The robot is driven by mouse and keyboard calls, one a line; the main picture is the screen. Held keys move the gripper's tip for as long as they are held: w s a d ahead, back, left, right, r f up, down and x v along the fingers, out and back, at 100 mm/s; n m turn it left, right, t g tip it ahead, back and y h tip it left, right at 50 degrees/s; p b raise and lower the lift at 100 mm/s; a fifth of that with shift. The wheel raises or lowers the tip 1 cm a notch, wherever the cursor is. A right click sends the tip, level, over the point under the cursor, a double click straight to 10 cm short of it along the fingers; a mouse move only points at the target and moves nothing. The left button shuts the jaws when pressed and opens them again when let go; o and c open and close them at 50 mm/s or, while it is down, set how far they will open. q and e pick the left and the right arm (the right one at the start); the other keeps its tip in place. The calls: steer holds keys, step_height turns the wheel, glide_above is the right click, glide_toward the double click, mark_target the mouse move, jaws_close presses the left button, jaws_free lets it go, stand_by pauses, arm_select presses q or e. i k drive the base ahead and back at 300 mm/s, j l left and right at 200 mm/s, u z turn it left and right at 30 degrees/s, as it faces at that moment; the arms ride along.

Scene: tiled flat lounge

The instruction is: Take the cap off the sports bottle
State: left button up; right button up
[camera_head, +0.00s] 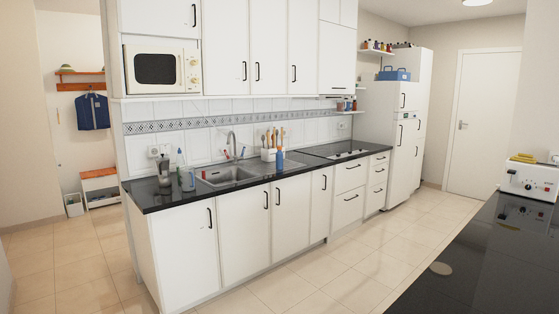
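A small upright blue item (279,161) stands on the black kitchen counter (305,166), near its front edge and to the right of the sink. It looks like a bottle and may be the sports bottle. It is too small and far away to make out a cap. Neither of my grippers is in view.
The sink (227,176) with its tap is set in the counter. A utensil holder (268,154) stands behind the blue item. A black worktop (480,270) bearing a white appliance (528,180) fills the lower right. The tiled floor (330,262) between is clear.

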mark_target(278, 155)
steer(key=i+u, duration=0.4)
steer(key=i, duration=1.75)
steer(key=i+l+z, duration=0.15)
steer(key=i+z, duration=0.2)
steer(key=i, duration=0.25)
steer(key=i+z, duration=0.35)
steer(key=i, duration=0.25)
steer(key=i+j+z, duration=0.15)
steer(key=i+z, duration=0.15)
steer(key=i, duration=0.3)
